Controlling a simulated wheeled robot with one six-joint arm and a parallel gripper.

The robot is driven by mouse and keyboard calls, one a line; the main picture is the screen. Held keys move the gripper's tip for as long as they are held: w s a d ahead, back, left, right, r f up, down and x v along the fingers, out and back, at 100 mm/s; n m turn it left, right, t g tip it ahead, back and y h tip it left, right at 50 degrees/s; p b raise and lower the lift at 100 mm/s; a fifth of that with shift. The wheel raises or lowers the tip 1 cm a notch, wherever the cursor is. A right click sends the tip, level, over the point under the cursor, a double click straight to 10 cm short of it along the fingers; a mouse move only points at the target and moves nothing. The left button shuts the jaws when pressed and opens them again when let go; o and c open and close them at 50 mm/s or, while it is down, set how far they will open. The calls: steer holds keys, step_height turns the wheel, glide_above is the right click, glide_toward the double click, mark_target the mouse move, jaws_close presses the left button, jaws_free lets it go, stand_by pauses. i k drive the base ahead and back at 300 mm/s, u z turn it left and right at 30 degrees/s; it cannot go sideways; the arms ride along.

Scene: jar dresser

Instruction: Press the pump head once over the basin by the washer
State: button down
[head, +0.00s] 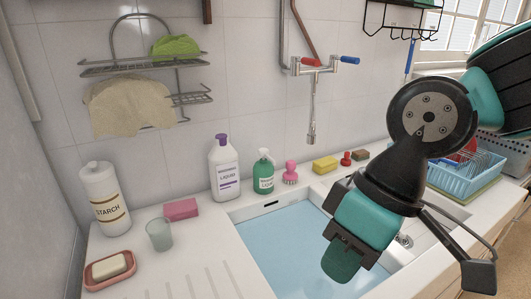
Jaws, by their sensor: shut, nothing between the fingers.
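A green pump bottle (263,177) with a white pump head (263,153) stands upright on the counter behind the basin. The basin (243,225) is sunk in the counter and looks filled with pale blue water. My gripper (342,264) is shut and empty, over the basin. In the picture it is to the right of the pump bottle and nearer the camera, apart from it. My arm hides the basin's right part. I cannot make out a washer.
A white purple-capped bottle (223,168) stands left of the pump bottle, a pink brush (290,174) right of it. A tap (313,66) hangs above. A glass (159,235), starch bottle (104,197) and soap dish (110,276) are left. A blue rack (463,178) is right.

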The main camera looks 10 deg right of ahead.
mark_target(263, 152)
steer(key=u, duration=0.05)
steer(key=k, duration=0.5)
steer(key=z, duration=1.9)
steer(key=i, duration=1)
steer(key=u, duration=2.85)
